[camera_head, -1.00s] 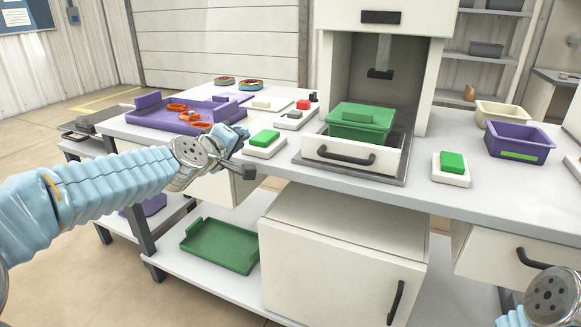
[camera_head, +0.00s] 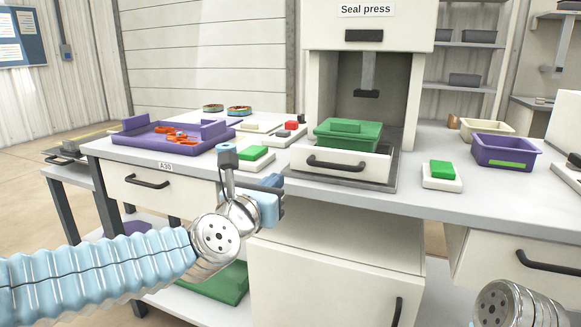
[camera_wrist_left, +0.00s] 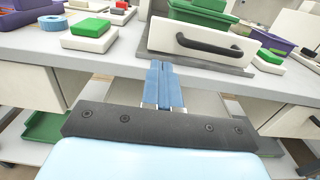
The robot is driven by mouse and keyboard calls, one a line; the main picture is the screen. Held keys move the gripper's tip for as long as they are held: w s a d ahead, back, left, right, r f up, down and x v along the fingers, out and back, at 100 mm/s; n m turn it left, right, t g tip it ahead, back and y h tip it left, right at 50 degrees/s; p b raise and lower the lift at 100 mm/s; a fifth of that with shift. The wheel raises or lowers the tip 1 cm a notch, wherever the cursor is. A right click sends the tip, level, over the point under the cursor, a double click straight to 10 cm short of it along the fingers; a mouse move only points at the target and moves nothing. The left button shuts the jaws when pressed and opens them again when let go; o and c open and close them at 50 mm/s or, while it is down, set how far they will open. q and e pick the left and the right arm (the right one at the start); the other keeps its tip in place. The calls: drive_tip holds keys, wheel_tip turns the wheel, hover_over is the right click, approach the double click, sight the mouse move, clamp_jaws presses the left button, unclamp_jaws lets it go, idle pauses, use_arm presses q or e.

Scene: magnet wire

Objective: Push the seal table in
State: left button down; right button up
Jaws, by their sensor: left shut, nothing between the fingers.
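The seal table (camera_head: 334,166) is a white sliding tray with a dark bar handle (camera_head: 337,163), standing out at the front of the seal press (camera_head: 318,90). It carries a green bin (camera_head: 349,134). In the left wrist view its white front (camera_wrist_left: 180,40) and handle (camera_wrist_left: 210,42) are just beyond my fingertips. My left gripper (camera_head: 278,187) is shut and empty, below and left of the handle in the head view, near the bench's front edge. Its blue fingers (camera_wrist_left: 163,72) point at the lower part of the seal table's front, apparently without touching. My right gripper is out of view.
Green-topped blocks (camera_head: 256,154) (camera_head: 441,170) sit either side of the seal table. A purple tray (camera_head: 160,143) with orange parts is at left, purple (camera_head: 500,150) and cream (camera_head: 487,126) bins at right. A white cabinet (camera_head: 320,270) is below.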

sight(298, 160)
use_arm(q)
drive_tip(key=p+x, duration=0.1)
drive_tip(key=x, duration=0.9)
drive_tip(key=shift+w+f, duration=0.1)
drive_tip(key=shift+w, duration=0.1)
drive_tip(key=shift+d, duration=0.1)
